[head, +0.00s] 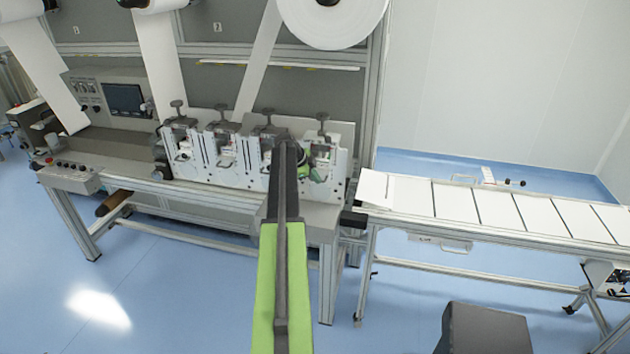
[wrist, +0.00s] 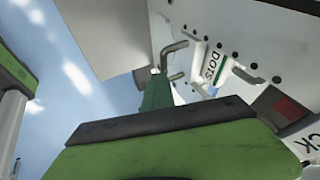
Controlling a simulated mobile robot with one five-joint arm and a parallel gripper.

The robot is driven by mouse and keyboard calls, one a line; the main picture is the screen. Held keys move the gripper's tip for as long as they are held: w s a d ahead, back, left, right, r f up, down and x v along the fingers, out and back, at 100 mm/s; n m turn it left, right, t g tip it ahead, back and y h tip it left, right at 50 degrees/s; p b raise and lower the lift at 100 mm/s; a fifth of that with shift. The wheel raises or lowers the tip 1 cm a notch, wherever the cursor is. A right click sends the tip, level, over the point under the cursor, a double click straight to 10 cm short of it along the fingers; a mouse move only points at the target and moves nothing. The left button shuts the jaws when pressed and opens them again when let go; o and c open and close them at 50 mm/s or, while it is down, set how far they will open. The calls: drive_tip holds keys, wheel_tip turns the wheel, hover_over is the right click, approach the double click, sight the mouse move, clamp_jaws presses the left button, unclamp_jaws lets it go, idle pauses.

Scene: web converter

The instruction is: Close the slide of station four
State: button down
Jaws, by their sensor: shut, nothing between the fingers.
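A row of several similar stations with dark clamp knobs stands on the machine bench; I cannot read which is station four. My gripper (head: 304,164) is at the rightmost station (head: 325,152), and my arm partly hides that station and its neighbour (head: 266,133). In the wrist view my shut, empty gripper (wrist: 157,91) has its green tip close to a grey bent handle (wrist: 175,62) on a white plate. Contact cannot be told. A white label reading "DOTS" (wrist: 212,66) is beside the handle. The slide's position is unclear.
A conveyor (head: 480,207) with white sheets runs off to the right. A control panel with a screen (head: 124,98) is at the left. Web rolls (head: 333,18) hang above. The blue floor (head: 170,285) in front of the bench is mostly clear.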

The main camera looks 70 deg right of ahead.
drive_tip(key=w+a+r+p, duration=0.3)
drive_tip(key=a+r+p, duration=0.5)
drive_tip(key=r+p, duration=0.1)
drive_tip(key=shift+a, duration=0.2)
